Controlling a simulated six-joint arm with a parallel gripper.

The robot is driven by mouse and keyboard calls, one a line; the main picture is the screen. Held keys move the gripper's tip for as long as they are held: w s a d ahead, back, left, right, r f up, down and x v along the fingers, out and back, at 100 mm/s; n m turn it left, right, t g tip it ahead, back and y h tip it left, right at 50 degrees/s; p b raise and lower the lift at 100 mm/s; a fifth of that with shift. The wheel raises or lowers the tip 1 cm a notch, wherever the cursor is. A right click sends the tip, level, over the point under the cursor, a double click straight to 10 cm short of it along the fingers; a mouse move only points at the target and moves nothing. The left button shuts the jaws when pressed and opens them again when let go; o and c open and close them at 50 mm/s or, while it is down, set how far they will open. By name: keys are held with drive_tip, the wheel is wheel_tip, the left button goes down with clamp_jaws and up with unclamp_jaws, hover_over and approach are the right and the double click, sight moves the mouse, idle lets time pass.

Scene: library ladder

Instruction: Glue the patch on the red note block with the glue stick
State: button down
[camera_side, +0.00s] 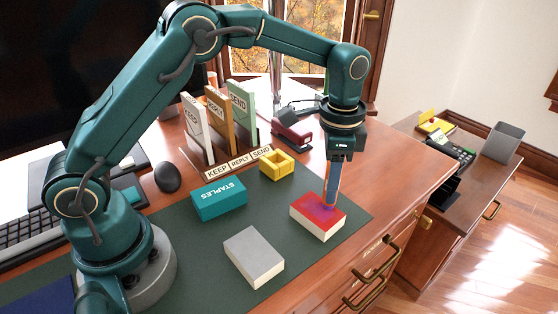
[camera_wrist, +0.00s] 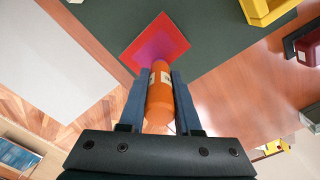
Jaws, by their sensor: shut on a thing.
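The red note block (camera_side: 310,214) lies on the dark green desk mat near its right edge, red top up with pale sides. A purple patch (camera_wrist: 152,47) shows on its red top in the wrist view. My gripper (camera_side: 332,200) points down over the block. It is shut on an orange glue stick (camera_wrist: 160,99), which lies between the two blue fingers. The stick's far end meets the patch in the wrist view; whether it touches or hovers just above, I cannot tell. In the side view the fingers mostly hide the stick.
A grey-topped block (camera_side: 254,256), a teal STAPLES box (camera_side: 218,199) and a yellow open holder (camera_side: 276,165) share the mat (camera_side: 180,262). A dark red stapler (camera_side: 292,132) and the KEEP, REPLY, SEND rack (camera_side: 238,166) stand behind. The desk edge is close on the right.

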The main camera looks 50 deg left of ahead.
drive_tip(key=shift+s+d, duration=0.2)
drive_tip(key=shift+s, duration=1.9)
drive_tip(key=shift+a, duration=0.8)
drive_tip(key=shift+w+a, duration=0.15)
drive_tip(key=shift+w, duration=1.75)
drive_tip(key=shift+s, duration=1.6)
drive_tip(key=shift+s+d+r, duration=0.1)
drive_tip(key=shift+s+r, duration=0.05)
drive_tip(key=shift+r, duration=0.45)
drive_tip(key=shift+s+d+r, duration=0.1)
drive_tip(key=shift+s+r, duration=0.05)
drive_tip(key=shift+r, duration=3.35)
